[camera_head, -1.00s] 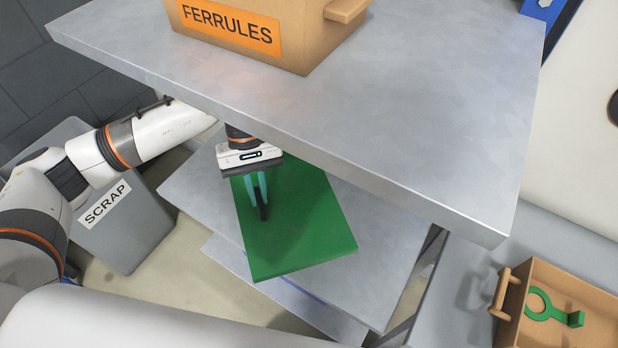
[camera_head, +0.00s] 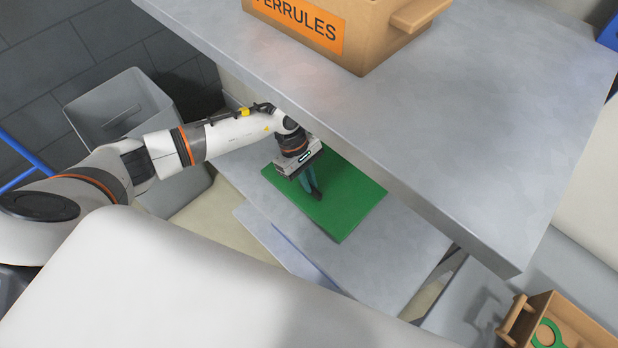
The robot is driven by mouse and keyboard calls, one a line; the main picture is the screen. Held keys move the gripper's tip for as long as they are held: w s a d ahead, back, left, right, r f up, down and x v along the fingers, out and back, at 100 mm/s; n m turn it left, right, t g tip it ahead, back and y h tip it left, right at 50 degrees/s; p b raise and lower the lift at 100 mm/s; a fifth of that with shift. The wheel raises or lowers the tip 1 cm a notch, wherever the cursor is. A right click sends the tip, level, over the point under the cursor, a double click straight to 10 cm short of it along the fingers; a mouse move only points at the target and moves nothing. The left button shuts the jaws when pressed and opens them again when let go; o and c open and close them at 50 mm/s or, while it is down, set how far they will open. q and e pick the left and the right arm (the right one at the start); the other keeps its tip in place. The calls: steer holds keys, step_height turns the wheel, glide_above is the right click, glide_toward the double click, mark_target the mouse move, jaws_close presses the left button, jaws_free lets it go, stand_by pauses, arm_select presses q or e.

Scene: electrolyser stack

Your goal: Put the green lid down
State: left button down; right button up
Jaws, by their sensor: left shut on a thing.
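The green lid (camera_head: 345,205) is a flat green rectangle in the head view, under the overhang of the upper metal shelf. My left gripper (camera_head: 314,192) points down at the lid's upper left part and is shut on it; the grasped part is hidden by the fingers. The lid lies over the lower grey shelf (camera_head: 385,262); I cannot tell whether it touches that surface. Its far edge is partly hidden by my gripper and the upper shelf. My right gripper is not in view.
The upper metal shelf (camera_head: 430,130) overhangs the lid and carries a cardboard FERRULES box (camera_head: 375,35). A grey bin (camera_head: 120,110) stands at the left. A tan box (camera_head: 565,325) with a green part (camera_head: 547,335) is at the lower right. The lower shelf is bare right of the lid.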

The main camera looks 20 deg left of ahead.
arm_select(q)
steer(key=shift+f, duration=0.25)
steer(key=shift+f, duration=0.2)
steer(key=c, duration=1.5)
jaws_free()
steer(key=shift+r, duration=0.1)
steer(key=shift+o, duration=0.2)
